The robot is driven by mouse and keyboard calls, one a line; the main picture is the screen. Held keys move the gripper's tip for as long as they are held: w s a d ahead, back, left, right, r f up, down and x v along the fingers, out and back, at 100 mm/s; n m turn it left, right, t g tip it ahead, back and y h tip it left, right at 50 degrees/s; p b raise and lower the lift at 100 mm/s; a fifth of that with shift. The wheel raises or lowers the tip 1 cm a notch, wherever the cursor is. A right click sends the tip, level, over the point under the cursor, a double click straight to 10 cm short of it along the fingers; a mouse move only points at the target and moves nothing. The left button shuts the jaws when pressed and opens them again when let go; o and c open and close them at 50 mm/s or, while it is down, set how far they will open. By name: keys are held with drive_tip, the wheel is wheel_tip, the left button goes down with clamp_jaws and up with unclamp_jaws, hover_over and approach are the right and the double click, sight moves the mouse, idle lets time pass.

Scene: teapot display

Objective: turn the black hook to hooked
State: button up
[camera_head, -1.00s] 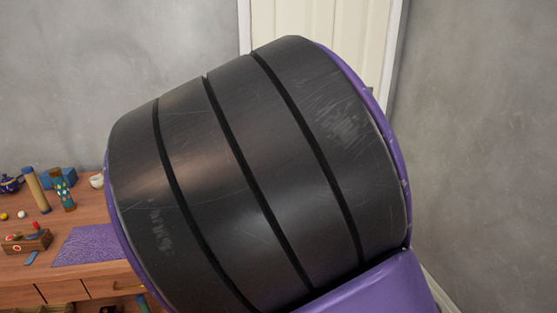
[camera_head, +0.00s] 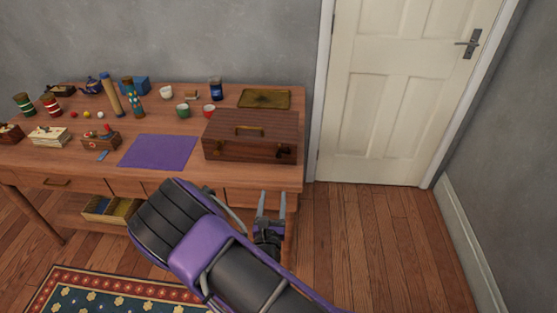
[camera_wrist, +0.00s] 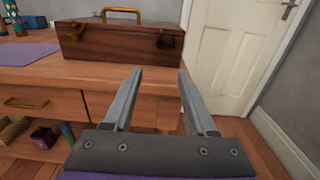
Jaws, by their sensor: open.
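A dark wooden box (camera_head: 250,130) with a brass top handle stands at the right end of the desk; it also shows in the wrist view (camera_wrist: 115,45). Two small dark fastenings sit on its front. The right one (camera_wrist: 167,41) looks black and is probably the hook; it shows small in the head view (camera_head: 285,152). The left one (camera_wrist: 72,31) looks partly brassy. I cannot tell whether the hook is hooked. My gripper (camera_head: 271,194) is open and empty, in front of the desk's right end, below and short of the box. In the wrist view its fingers (camera_wrist: 160,71) point towards the box.
The wooden desk (camera_head: 60,162) holds a purple mat (camera_head: 158,151) left of the box, and a brass tray (camera_head: 264,98) behind it. Cups, cans and small items crowd the left. A door (camera_head: 385,110) stands at right. The floor (camera_head: 370,235) right of the desk is clear.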

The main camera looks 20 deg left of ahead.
sight(279, 157)
drive_tip(key=b+x, duration=0.1)
drive_tip(key=x, duration=1.4)
drive_tip(key=shift+w+r, duration=0.1)
drive_tip(key=shift+w, duration=0.35)
clamp_jaws()
